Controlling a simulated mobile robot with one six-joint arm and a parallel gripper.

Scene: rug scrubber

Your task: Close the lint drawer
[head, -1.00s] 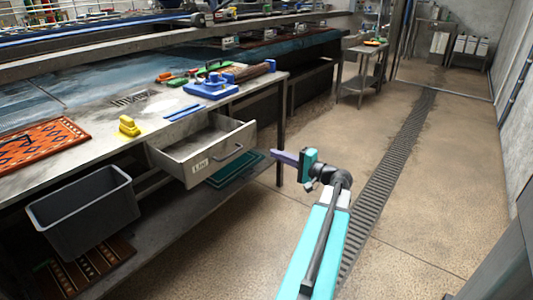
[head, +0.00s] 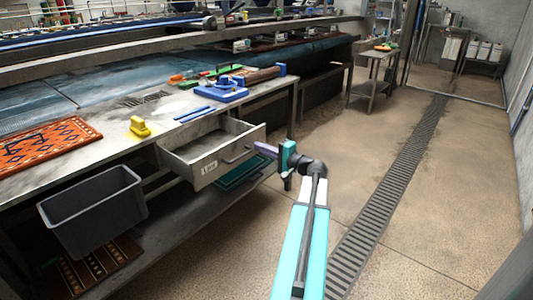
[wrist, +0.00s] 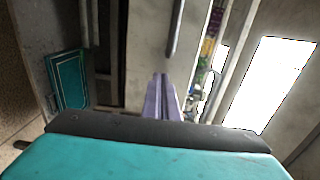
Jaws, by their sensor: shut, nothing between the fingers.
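The lint drawer (head: 206,170) is pulled out from under the front of the workbench, with a label at its lower left front and a dark bar handle. The inside I can see looks empty. My gripper (head: 262,148) is shut and empty, its purple fingers pointing left at the right part of the drawer front, close to the handle. I cannot tell whether they touch it. In the wrist view the shut fingers (wrist: 162,92) point at a pale grey panel that looks like the drawer front.
A grey bin (head: 95,215) hangs below the bench edge, left of the drawer. On the bench (head: 60,180) lie an orange patterned rug (head: 45,145), a yellow block (head: 139,126) and blue tools (head: 220,95). The floor right of the bench is open, with a drain grate (head: 385,190).

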